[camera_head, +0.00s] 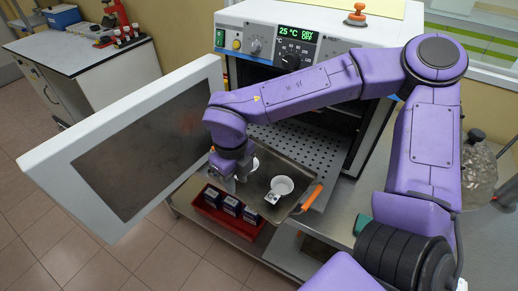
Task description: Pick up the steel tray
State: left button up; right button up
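The steel tray (262,209) is in front of the open oven, partly over its perforated shelf. A white dish (281,186) is on it, and a second white dish (254,164) shows partly behind my gripper. An orange handle (312,197) sticks out at the tray's right end. My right gripper (236,184) points down at the tray's left end. The wrist hides that end and any handle there, so I cannot tell whether the fingers are closed on it. My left gripper is out of view.
The oven (276,38) has its door (133,143) swung open to the left. A red box (212,214) with dark packs stands below the tray's left side. A glass jar (479,170) stands at the right. A side bench (70,52) is at the back left.

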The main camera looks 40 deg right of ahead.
aim_at(237, 195)
jog(key=f, duration=0.2)
jog(key=f+p, duration=0.1)
jog(key=f, duration=0.1)
jog(key=w+f, duration=0.1)
jog(key=f, duration=0.1)
jog(key=shift+f+p, duration=0.2)
jog(key=shift+p, duration=0.1)
jog(key=shift+f, duration=0.1)
jog(key=shift+s+d, duration=0.1)
jog(key=shift+s, duration=0.2)
jog(key=shift+c, duration=0.3)
grip_shut()
jog(key=shift+w, duration=0.15)
